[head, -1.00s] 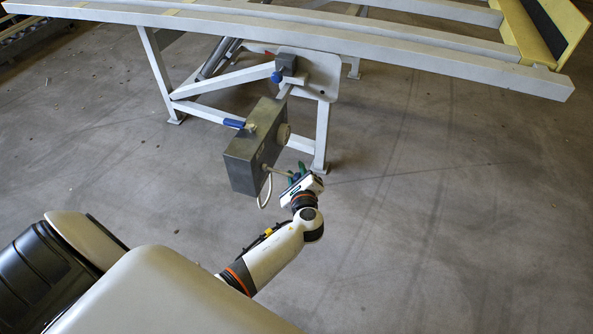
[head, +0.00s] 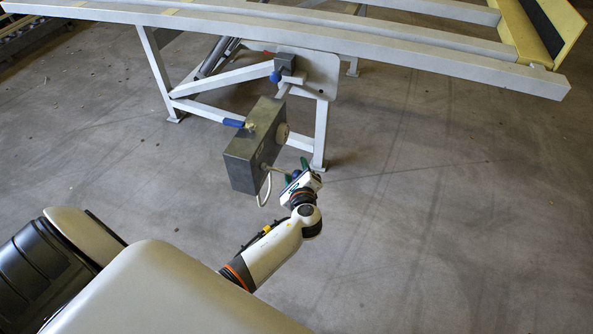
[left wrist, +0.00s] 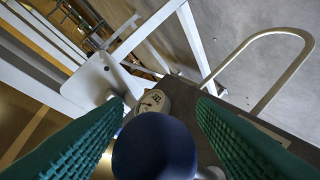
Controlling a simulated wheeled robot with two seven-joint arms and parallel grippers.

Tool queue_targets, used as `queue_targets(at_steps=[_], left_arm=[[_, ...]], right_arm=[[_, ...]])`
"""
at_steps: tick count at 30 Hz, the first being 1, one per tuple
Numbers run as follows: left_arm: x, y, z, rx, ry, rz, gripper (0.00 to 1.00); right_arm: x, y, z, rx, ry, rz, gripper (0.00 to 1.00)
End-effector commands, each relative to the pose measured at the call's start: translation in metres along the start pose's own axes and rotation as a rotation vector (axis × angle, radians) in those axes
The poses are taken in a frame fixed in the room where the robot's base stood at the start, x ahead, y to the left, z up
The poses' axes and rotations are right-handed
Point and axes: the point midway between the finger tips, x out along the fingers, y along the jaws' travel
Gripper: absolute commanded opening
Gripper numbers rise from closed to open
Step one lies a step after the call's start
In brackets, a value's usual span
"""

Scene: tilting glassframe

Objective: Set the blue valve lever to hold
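A grey box (head: 242,163) stands by the frame's leg, with a blue flat-handled lever (head: 234,123) and a brass-coloured fitting at its top. A thin rod leaves the box's right side towards my left gripper (head: 296,170). In the left wrist view a blue ball knob (left wrist: 155,148) lies between the green fingers of my left gripper (left wrist: 160,108). A narrow gap shows on each side of the knob, so the gripper looks open around it. The knob hides part of the box behind it. I cannot tell which blue part is the valve lever. My right gripper is not in view.
A round gauge (left wrist: 152,101) sits on the box, beyond the knob. A pale bent tube (head: 267,187) hangs by the box. The white tilting frame (head: 330,42) stands above, with another blue knob (head: 276,76) on its plate. The floor at right is clear.

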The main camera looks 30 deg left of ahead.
Motion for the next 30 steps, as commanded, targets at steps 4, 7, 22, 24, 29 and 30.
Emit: queue_targets(at_steps=[4,7,22,24,29,30], left_arm=[[0.001,0.001,-0.001,0.0,0.002,0.001,0.52],[0.0,0.001,-0.001,0.0,0.002,0.001,0.52],[-0.084,0.001,-0.001,-0.001,-0.002,0.0,0.52],[-0.096,0.001,-0.001,-0.001,0.0,-0.001,0.52],[-0.114,0.001,0.0,0.0,0.0,0.001,0.52],[-0.117,0.0,0.0,0.0,0.001,0.0,0.52]], right_arm=[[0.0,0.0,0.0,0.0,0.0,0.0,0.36],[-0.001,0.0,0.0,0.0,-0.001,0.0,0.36],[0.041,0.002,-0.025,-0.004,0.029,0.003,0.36],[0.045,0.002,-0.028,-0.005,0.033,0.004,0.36],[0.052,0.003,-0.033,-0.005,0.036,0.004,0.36],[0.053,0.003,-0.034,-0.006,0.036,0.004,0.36]])
